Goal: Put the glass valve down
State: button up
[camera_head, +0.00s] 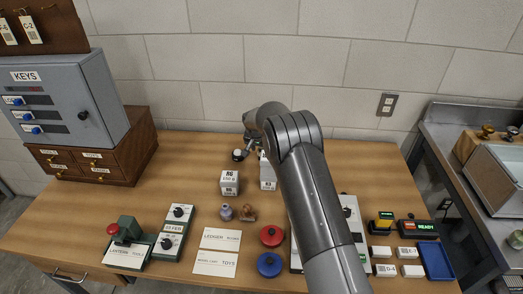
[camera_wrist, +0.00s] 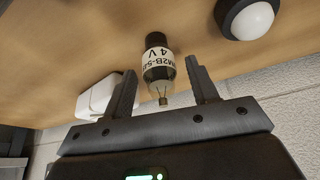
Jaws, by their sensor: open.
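The glass valve (camera_wrist: 159,68) shows in the wrist view, with a dark base, a white label reading "4 V" and a clear glass end towards me. Its dark base meets the wooden table top (camera_wrist: 60,50). My gripper (camera_wrist: 163,88) is open, with one finger on each side of the valve's glass end. Gaps show between the fingers and the glass. In the head view my gripper (camera_head: 250,152) is at the back of the table, partly hidden by my arm. I cannot make out the valve there.
A white-domed round object (camera_wrist: 245,16) stands near the valve. White weight blocks (camera_head: 229,182) stand in front of my gripper, one partly behind my arm. A purple item (camera_head: 226,212), red knob (camera_head: 271,235) and blue knob (camera_head: 269,264) are nearer.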

jog(key=d+v, duration=0.1)
jog(key=v, duration=1)
jog(key=s+d+r, duration=0.7)
jog(key=s+r, duration=0.2)
jog(key=r, duration=0.1)
jog(key=s+d+r, duration=0.8)
jog(key=s+r, duration=0.1)
jog(key=r, duration=0.1)
jog(key=s+d+n, duration=0.1)
jog(key=s+d, duration=0.3)
jog(key=s, duration=1)
jog(key=s+d+n+t, duration=0.1)
jog(key=s+d, duration=0.2)
jog(key=s, duration=1.2)
jog(key=shift+s+d+f+y, duration=0.2)
jog(key=shift+d+f+y, duration=0.1)
jog(key=shift+d+y, duration=0.1)
